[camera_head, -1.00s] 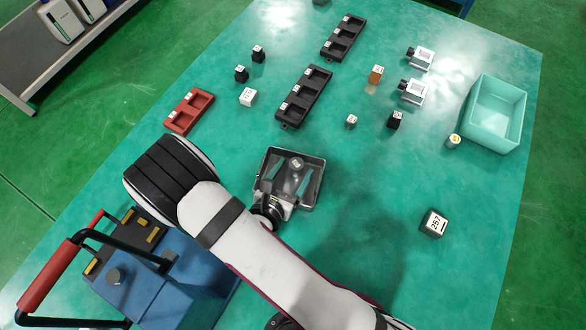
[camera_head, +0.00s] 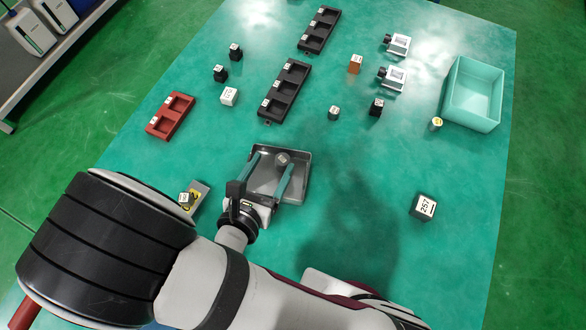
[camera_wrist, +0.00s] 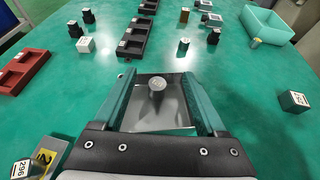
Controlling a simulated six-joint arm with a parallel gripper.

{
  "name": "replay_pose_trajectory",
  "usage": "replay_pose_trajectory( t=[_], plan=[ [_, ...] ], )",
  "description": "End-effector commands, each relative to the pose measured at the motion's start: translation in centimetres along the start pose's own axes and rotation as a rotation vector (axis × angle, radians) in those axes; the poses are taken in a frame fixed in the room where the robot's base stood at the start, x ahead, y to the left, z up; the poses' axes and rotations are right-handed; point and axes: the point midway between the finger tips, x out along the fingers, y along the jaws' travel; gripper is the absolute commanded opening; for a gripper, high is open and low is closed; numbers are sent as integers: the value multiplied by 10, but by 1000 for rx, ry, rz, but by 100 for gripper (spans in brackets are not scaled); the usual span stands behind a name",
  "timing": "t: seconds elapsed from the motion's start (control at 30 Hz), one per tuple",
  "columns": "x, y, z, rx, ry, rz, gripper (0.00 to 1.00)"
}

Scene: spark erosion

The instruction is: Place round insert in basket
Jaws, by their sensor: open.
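A small round grey insert (camera_head: 282,158) with a pale marked top is at the far side of a shallow grey metal tray (camera_head: 302,190), which may be the basket. In the wrist view the insert (camera_wrist: 157,83) is upright between the fingers, toward the tray's far edge (camera_wrist: 166,75). My gripper (camera_head: 271,161) is open, its two teal fingers reaching over the tray with the insert near their tips. Gaps show on both sides of the insert in the wrist view. Whether the insert touches the tray floor is unclear.
A teal open bin (camera_head: 474,92) stands at the right, a small yellow-topped cylinder (camera_head: 437,124) beside it. A black block (camera_head: 425,206) sits at lower right. Black slotted trays (camera_head: 285,92) and a red one (camera_head: 171,116) lie behind. Clear table lies right of the metal tray.

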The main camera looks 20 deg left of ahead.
Motion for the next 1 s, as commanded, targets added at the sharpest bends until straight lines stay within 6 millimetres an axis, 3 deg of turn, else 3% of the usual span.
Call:
replay_pose_trajectory(
  t=[0.07,0.17,0.27,0.3,0.37,0.4,0.43,0.5,0.6,0.63,0.7,0.8,1.0],
  plan=[
    [1,-3,2,13,-1,-13,74],
    [11,-31,23,150,-8,-144,74],
    [19,-110,61,499,-36,-479,74],
    [13,-151,71,690,-56,-660,74],
    [-10,-210,76,1008,-96,-953,74],
    [-33,-239,72,1233,-130,-1152,74],
    [-51,-255,68,1408,-158,-1298,74],
    [-92,-268,55,1826,-228,-1613,74],
    [-124,-249,51,2388,-314,-1936,74],
    [-128,-241,54,-2377,310,1875,74],
    [-130,-226,64,-2224,279,1656,74],
    [-129,-216,74,-2118,252,1505,74],
    [-129,-214,75,-2101,244,1485,74]
  ],
)
